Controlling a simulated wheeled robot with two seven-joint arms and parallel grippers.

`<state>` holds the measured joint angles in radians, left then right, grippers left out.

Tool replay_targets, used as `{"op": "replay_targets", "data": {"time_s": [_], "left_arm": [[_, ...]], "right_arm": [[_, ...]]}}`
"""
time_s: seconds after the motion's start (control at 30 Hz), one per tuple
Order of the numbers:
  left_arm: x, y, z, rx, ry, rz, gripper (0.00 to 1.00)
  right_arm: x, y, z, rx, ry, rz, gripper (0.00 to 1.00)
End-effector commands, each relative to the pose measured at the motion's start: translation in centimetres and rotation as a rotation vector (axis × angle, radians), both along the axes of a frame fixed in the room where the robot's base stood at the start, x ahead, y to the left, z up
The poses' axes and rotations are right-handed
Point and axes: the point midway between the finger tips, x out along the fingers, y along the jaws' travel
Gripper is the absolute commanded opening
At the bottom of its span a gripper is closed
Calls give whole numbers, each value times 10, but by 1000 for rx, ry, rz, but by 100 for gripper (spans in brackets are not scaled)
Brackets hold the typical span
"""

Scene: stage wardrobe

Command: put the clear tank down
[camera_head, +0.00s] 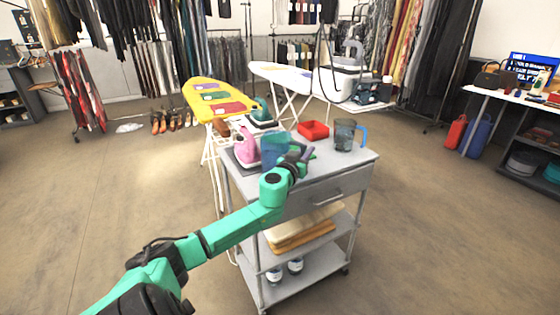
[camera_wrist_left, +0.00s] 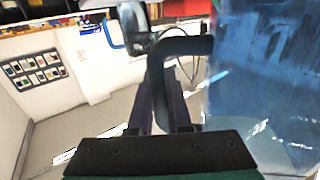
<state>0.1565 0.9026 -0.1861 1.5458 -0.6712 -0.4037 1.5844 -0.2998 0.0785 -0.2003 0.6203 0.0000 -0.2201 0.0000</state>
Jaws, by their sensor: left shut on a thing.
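The clear tank (camera_head: 275,149) is a bluish see-through vessel over the top of the grey cart (camera_head: 333,164). My left gripper (camera_head: 297,160) is at its right side. In the left wrist view the tank (camera_wrist_left: 262,90) fills the right side, and its dark handle (camera_wrist_left: 182,46) runs between the fingers of my left gripper (camera_wrist_left: 165,95), which is shut on it. The tank looks about upright in the head view. My wrist hides its lower part, so I cannot tell whether it touches the cart top. My right gripper is not in view.
A red tray (camera_head: 313,131) and a grey jug (camera_head: 344,133) with a blue handle stand behind and to the right. Ironing boards (camera_head: 218,99) are behind the cart. The cart's front right top is bare.

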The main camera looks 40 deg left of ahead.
Motion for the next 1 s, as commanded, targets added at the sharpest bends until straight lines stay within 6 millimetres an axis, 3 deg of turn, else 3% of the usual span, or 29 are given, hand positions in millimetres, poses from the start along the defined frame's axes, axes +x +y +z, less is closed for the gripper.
{"op": "replay_targets", "data": {"time_s": [0.27, 0.47, 0.57, 0.83, 1.0], "left_arm": [[0, 0, 0, 0, 1, 0, 0], [0, 0, 19, 2, -4, -1, 0], [0, 0, 43, 3, -4, -1, 0], [0, -1, 143, 5, -9, -2, 0], [0, 0, 186, 2, -4, -1, 0]], "right_arm": [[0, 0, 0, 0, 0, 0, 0], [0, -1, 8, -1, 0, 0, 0], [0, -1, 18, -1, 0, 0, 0], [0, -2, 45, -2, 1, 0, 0], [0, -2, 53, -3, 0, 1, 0]]}}
